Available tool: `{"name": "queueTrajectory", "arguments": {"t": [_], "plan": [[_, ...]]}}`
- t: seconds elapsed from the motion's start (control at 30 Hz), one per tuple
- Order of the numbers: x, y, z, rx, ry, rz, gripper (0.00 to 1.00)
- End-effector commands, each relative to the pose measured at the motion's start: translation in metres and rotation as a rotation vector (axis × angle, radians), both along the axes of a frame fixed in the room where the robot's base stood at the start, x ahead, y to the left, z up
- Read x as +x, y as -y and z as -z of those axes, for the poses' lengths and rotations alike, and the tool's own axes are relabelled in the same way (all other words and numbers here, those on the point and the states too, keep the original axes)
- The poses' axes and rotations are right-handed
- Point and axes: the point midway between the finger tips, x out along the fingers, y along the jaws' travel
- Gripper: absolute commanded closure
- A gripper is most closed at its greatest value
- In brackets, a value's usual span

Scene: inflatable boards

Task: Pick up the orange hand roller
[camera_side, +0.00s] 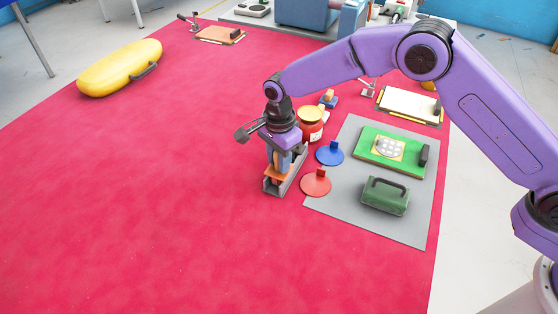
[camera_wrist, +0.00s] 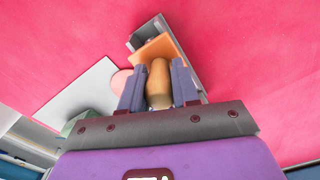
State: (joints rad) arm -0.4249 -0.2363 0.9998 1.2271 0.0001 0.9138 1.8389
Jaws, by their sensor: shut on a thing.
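The orange hand roller (camera_side: 278,172) stands in a grey channel-shaped holder (camera_side: 270,188) on the red floor. In the wrist view its orange part (camera_wrist: 157,46) shows just beyond my fingertips, with the grey holder (camera_wrist: 190,62) around it. My gripper (camera_side: 285,165) points down over the holder. In the wrist view its two blue-grey fingers (camera_wrist: 157,68) are shut on the roller's tan handle (camera_wrist: 159,88), one on each side. The lower part of the roller is hidden in the holder. I cannot tell whether it is clear of the holder's bottom.
Close on the right are a red disc (camera_side: 316,184), a blue disc (camera_side: 330,154) and a red jar with a yellow lid (camera_side: 311,128). A grey mat (camera_side: 343,208) bears a green board (camera_side: 372,140) and a green handled block (camera_side: 386,198).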

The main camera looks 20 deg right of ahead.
Motion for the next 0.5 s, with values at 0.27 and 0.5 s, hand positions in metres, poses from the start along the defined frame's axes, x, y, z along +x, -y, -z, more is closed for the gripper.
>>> {"name": "queueTrajectory", "arguments": {"t": [0.27,0.5], "plan": [[-0.008,0.005,-0.034,0.0,0.0,0.0,1.0],[-0.03,0.021,-0.066,0.002,0.002,-0.001,1.0]]}}
